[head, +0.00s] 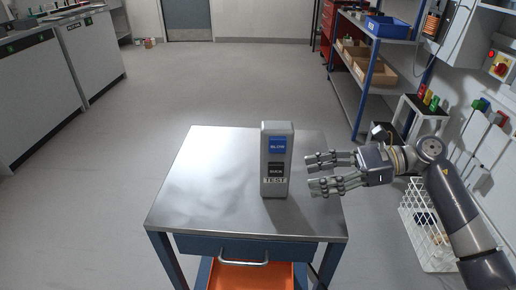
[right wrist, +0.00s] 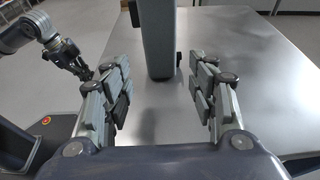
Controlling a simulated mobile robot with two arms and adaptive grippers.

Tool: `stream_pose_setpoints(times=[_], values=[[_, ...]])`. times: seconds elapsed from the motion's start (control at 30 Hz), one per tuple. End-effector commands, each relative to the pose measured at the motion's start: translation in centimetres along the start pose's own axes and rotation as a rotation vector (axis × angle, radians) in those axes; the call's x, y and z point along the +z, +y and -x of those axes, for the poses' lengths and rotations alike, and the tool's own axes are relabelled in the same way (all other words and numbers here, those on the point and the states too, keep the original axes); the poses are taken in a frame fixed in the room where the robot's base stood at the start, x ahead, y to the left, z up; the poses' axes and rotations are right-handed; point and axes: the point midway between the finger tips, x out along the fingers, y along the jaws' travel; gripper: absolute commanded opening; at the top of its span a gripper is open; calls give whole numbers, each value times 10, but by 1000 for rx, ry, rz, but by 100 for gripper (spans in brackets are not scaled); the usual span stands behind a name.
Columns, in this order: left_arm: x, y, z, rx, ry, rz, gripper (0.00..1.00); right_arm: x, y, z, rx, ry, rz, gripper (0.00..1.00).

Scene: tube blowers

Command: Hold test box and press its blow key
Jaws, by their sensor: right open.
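The test box (head: 277,185) is a grey upright box standing on the metal table. Its front has a blue key marked BLOW (head: 277,146), a dark key below it and the label TEST. My right gripper (head: 308,175) is open and empty just right of the box, fingers pointing at its side, apart from it. In the right wrist view the lower part of the box (right wrist: 157,40) stands ahead between the lines of the open fingers (right wrist: 162,88). My left gripper (right wrist: 82,70) shows small at the upper left there; its jaw state is unclear.
The table (head: 205,185) is bare around the box, with a drawer handle (head: 243,260) at its front. A white wire basket (head: 425,235) stands on the floor at right. A shelf with a blue bin (head: 387,28) is behind. Open floor lies left.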

Motion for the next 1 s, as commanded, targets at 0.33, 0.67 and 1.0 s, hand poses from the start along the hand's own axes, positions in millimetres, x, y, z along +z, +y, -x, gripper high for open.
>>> stream_pose_setpoints(times=[0.33,0.67,1.0], values=[[-3,0,-4,2,-11,-1,0,3,1,-41,3,-3,-2,53],[-3,1,-10,2,-6,-1,0,-2,0,-72,0,-2,-1,53],[-1,0,1,0,0,0,0,-1,0,-96,1,-1,-1,53]])
